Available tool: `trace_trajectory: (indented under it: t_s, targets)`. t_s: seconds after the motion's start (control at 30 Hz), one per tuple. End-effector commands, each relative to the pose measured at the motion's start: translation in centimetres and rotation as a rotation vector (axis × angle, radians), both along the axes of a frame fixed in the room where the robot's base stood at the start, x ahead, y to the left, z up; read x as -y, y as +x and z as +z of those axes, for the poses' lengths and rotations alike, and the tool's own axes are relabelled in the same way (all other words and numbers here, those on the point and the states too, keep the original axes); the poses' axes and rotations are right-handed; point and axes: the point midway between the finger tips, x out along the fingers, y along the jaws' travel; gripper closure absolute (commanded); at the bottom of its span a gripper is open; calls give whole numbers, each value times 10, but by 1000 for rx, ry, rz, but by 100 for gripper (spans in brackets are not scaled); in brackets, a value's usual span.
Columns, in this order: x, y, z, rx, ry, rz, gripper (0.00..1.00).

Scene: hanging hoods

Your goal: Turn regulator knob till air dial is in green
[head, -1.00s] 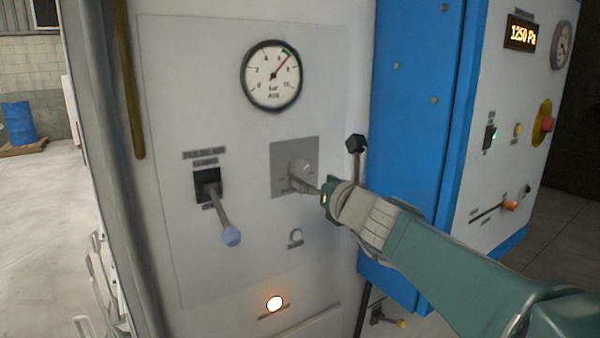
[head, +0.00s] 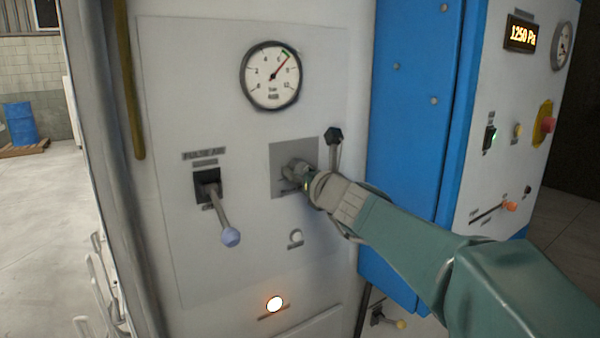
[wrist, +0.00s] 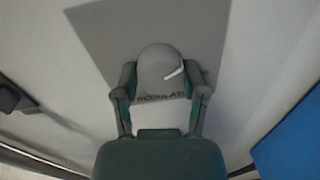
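The regulator knob (head: 297,168) is a grey round knob on a grey square plate on the white panel. In the wrist view the knob (wrist: 160,68) carries a white pointer mark aimed to the right and slightly up. The air dial (head: 271,76) is a round white gauge above it. Its red needle points up and right, close to the small green mark at the rim; whether it lies inside the green is too small to tell. My gripper (wrist: 160,78) is open, one finger on each side of the knob. Whether the fingers touch it is unclear.
A small white button (head: 296,237) and a lit lamp (head: 274,304) sit below. A blue cabinet (head: 410,130) stands at the right, close to my arm. A blue barrel (head: 20,122) is far left.

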Motion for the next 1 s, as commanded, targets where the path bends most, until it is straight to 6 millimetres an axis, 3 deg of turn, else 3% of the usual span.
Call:
trace_trajectory:
  t_s: [0.77,0.8,0.87,1.0]
  targets:
    - [0,0,0,89,-131,0,92]
    - [0,0,0,89,-131,0,35]
    - [0,0,0,89,-131,0,10]
    - [0,0,0,88,-130,0,10]
